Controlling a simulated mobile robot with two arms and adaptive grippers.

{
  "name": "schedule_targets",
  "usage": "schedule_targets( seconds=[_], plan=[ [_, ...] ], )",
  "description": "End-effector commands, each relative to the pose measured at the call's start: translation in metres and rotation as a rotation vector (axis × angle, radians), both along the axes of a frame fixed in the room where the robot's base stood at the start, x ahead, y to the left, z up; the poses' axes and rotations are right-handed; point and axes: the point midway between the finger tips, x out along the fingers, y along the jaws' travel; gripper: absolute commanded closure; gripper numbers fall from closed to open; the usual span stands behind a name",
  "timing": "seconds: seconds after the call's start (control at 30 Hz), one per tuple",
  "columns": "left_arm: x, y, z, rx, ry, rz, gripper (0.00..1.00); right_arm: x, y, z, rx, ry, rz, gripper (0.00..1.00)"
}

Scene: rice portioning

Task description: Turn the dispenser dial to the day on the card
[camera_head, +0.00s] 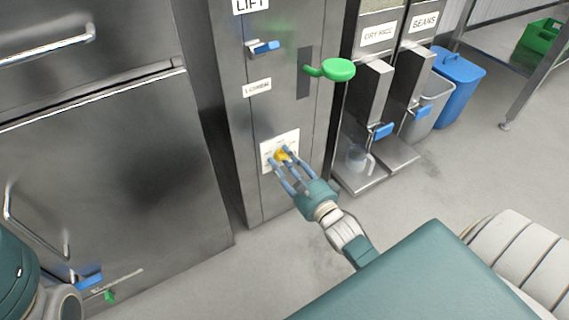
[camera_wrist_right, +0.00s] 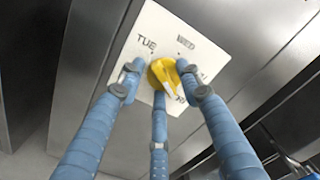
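The yellow dial (camera_head: 281,155) sits on a white plate (camera_head: 268,163) low on the front of a tall steel cabinet. In the right wrist view, the dial (camera_wrist_right: 165,72) has a raised pointer bar, and the plate (camera_wrist_right: 150,22) shows TUE and WED; other lettering is partly hidden by my fingers. My right gripper (camera_head: 280,162) reaches the dial with its three blue fingers spread around it. The fingers look slightly apart from the dial; contact is hard to judge. Only part of my left arm shows at the lower left. I cannot make out a day card.
A blue bin (camera_head: 460,85) stands beyond.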

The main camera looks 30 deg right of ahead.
Motion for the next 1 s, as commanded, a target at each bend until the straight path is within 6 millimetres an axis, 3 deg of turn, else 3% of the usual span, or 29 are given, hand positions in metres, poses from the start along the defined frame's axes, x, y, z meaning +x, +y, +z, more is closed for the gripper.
schedule_targets(
  seconds=[0.2, 0.4, 0.83, 1.0],
  plan=[
    [0.000, 0.000, 0.001, 0.000, -0.001, 0.000, 0.60, 0.000, 0.000, 0.000, 0.000, 0.001, 0.001, 0.65],
    [0.000, 0.000, 0.000, 0.001, -0.001, 0.000, 0.60, 0.000, 0.000, 0.000, 0.000, 0.001, 0.001, 1.00],
    [-0.001, 0.001, 0.006, -0.004, 0.003, -0.002, 0.60, 0.000, 0.000, 0.001, -0.059, 0.001, 0.000, 1.00],
    [0.006, 0.002, -0.006, -0.005, 0.066, -0.002, 0.60, 0.000, -0.001, 0.002, -0.161, 0.003, -0.002, 1.00]
  ],
)
